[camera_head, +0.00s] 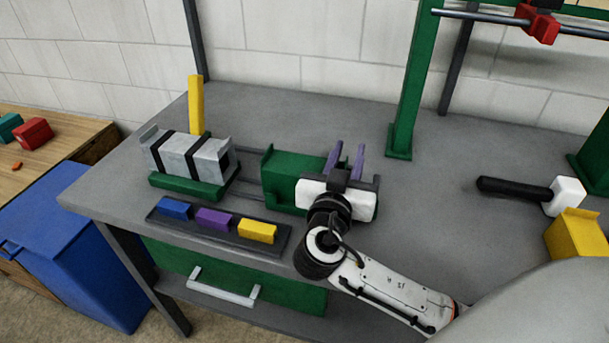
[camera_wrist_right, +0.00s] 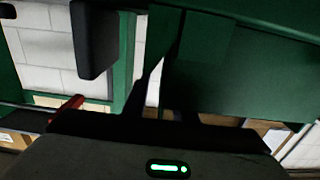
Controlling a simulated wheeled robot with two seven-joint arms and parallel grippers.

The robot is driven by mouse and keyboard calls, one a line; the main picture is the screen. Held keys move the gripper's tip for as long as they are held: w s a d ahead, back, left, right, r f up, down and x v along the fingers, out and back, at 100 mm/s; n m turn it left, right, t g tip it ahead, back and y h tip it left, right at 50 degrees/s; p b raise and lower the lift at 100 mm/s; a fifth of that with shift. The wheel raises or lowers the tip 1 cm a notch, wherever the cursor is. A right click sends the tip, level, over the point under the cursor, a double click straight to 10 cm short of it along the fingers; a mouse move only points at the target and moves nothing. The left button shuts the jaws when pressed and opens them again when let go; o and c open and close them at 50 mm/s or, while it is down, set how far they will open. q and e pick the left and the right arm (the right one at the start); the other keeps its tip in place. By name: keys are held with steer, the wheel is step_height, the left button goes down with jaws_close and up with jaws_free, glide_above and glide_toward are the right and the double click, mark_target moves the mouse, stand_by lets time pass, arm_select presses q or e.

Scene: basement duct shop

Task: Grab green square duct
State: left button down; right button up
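A green box-shaped piece (camera_head: 287,177), which looks like the green square duct, sits on the grey workbench left of centre. It has a raised lip at its left end, and its right part is hidden behind my right gripper. My right gripper (camera_head: 347,161) is at its right part, with two purple fingers standing apart. I cannot tell whether they touch the piece. In the right wrist view a large green surface (camera_wrist_right: 245,75) fills the right side, close to the dark finger parts. My left gripper is not in view.
A silver duct (camera_head: 187,158) with black straps rests on a green base at left. In front is a dark tray (camera_head: 280,244) with blue, purple and yellow blocks. A yellow post (camera_head: 196,105) stands behind. A black-handled mallet (camera_head: 520,190) and yellow box (camera_head: 577,236) lie at right.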

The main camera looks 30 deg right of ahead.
jaws_close()
stand_by(1.4)
